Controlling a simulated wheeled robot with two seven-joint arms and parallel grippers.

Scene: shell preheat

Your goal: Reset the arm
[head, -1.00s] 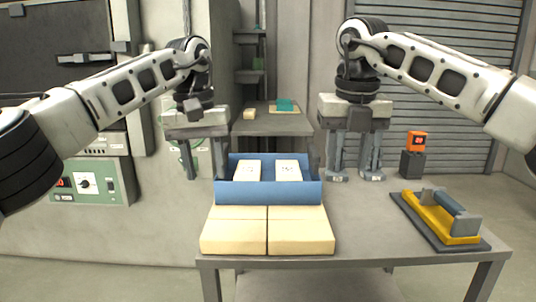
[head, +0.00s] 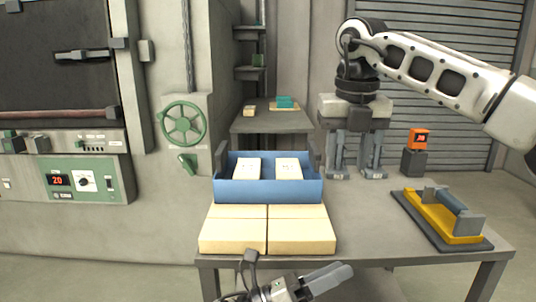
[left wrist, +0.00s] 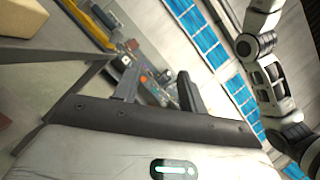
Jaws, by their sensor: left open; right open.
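My left gripper (head: 322,283) is at the bottom edge of the head view, in front of the table (head: 385,225), with its visible finger pointing right; much of it is cut off by the frame. In the left wrist view its fingers (left wrist: 157,86) stand apart with nothing held between them. My right gripper (head: 356,165) hangs pointing down over the table, right of the blue tray (head: 268,192). It is open and empty, its fingers apart.
The tray holds two cream blocks; more cream blocks (head: 302,236) lie before it. A green handwheel (head: 183,124) and control panel (head: 85,181) are on the left.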

